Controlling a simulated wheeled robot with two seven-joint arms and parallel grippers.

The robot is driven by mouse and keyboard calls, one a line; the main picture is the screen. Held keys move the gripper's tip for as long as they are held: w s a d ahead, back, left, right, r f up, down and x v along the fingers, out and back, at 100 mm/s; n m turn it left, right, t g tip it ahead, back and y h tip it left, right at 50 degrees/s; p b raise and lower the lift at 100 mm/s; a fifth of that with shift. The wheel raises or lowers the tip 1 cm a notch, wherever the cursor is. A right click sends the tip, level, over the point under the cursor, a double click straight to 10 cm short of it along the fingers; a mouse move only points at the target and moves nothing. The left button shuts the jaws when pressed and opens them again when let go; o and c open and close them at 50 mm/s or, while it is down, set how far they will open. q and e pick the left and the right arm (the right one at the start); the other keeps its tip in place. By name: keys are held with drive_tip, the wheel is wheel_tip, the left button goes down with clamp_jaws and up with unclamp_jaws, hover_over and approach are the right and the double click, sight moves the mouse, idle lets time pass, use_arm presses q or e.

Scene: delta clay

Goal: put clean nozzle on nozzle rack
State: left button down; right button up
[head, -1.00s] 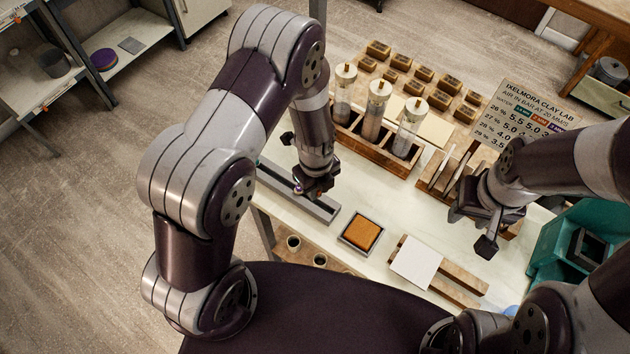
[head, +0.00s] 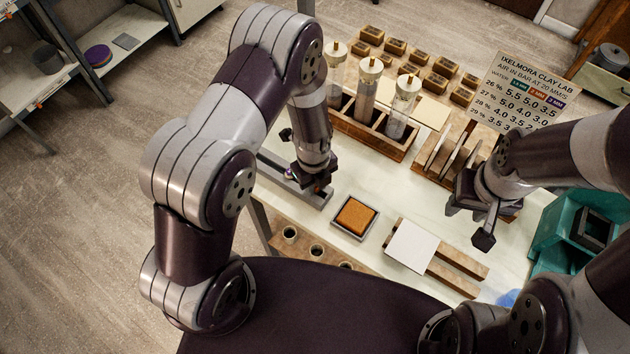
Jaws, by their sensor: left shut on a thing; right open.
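A long grey rail (head: 275,171), which looks like the nozzle rack, lies along the table's left edge. A small purple and pale piece (head: 289,174), perhaps a nozzle, sits on it. My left gripper (head: 317,188) points down over the rail's near right end. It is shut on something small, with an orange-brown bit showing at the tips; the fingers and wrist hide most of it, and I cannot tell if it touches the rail. My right gripper (head: 470,222) is open and empty above the right side of the table, left of the teal bin.
An orange sponge (head: 355,216) in a grey tray lies right of the rail. A white tile (head: 412,245) rests on wooden bars. A wooden rack with clear cylinders (head: 366,90) stands behind. A teal bin (head: 552,232) is at the right.

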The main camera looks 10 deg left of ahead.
use_arm(q)
drive_tip(key=shift+w+a+f, duration=0.1)
drive_tip(key=shift+a, duration=0.1)
drive_tip(key=shift+d, duration=0.15)
drive_tip(key=c, duration=0.8)
unclamp_jaws()
drive_tip(key=shift+f, duration=0.1)
drive_tip(key=shift+c, duration=0.2)
drive_tip(key=shift+r, duration=0.2)
wheel_tip(320, 180, up, 12)
drive_tip(key=b, duration=0.2)
drive_tip(key=shift+a+r+b, duration=0.2)
drive_tip(key=shift+a+b, duration=0.05)
drive_tip(key=shift+b, duration=0.15)
